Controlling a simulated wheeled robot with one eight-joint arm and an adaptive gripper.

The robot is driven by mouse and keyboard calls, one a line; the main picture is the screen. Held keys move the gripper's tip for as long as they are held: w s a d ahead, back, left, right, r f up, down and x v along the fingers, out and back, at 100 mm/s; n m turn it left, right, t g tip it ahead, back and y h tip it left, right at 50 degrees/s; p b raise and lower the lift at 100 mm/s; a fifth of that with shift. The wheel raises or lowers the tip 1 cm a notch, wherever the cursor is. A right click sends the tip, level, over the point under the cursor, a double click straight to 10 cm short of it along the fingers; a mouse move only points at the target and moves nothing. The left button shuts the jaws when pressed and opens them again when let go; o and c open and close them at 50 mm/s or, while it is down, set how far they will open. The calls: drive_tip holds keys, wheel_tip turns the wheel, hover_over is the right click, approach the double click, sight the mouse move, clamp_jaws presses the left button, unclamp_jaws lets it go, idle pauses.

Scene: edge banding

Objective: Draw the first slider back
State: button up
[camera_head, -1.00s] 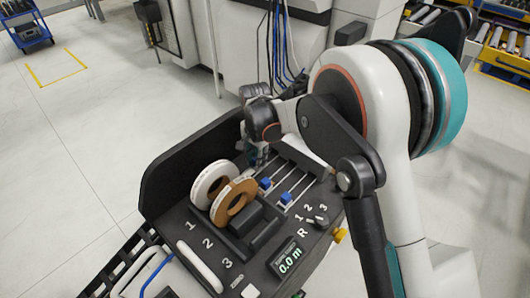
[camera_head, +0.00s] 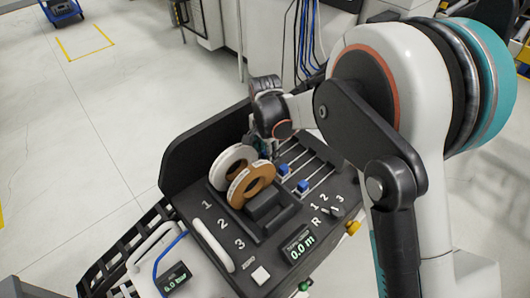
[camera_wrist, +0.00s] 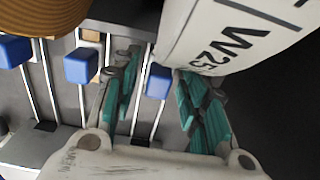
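The slider console (camera_head: 265,225) has blue slider knobs on pale rails. In the head view I see the middle knob (camera_head: 284,169) and the near knob (camera_head: 302,185). The far, first slider is hidden behind my gripper (camera_head: 266,147). In the wrist view, the first slider's blue knob (camera_wrist: 158,82) lies between the teal fingers of my gripper (camera_wrist: 160,68). The fingers stand apart, with visible gaps beside the knob. The other two knobs (camera_wrist: 80,66) (camera_wrist: 14,50) are to the left, outside the fingers.
A white roll (camera_head: 226,162), marked W25 in the wrist view (camera_wrist: 235,35), stands close beside my fingers. A brown roll (camera_head: 240,190) stands next to it. A dark panel (camera_head: 190,145) rises at the console's back left. The display (camera_head: 299,246) reads 0.0 m.

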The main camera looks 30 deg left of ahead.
sight(265, 153)
wheel_tip(265, 153, up, 12)
idle(0.6)
